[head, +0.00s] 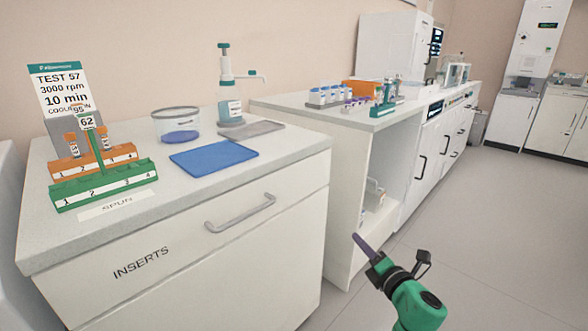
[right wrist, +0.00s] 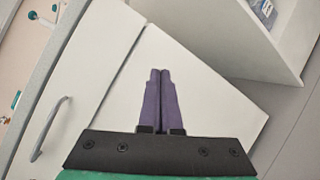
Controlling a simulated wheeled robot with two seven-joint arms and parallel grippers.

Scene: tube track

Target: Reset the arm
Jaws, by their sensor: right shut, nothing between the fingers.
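My right gripper (head: 361,243) is at the lower right of the head view, in front of the open-sided bench and clear of the counter. My right arm, green and black, comes up from the bottom of the head view. My left gripper is not in view.
The drawer cabinet (head: 200,255) carries a green rack (head: 104,186), an orange rack (head: 84,165), a blue mat (head: 213,158), a clear tub (head: 177,127) and a pump bottle (head: 230,108). A second bench (head: 262,103) with tube racks stands behind. The floor (head: 480,230) at right is clear.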

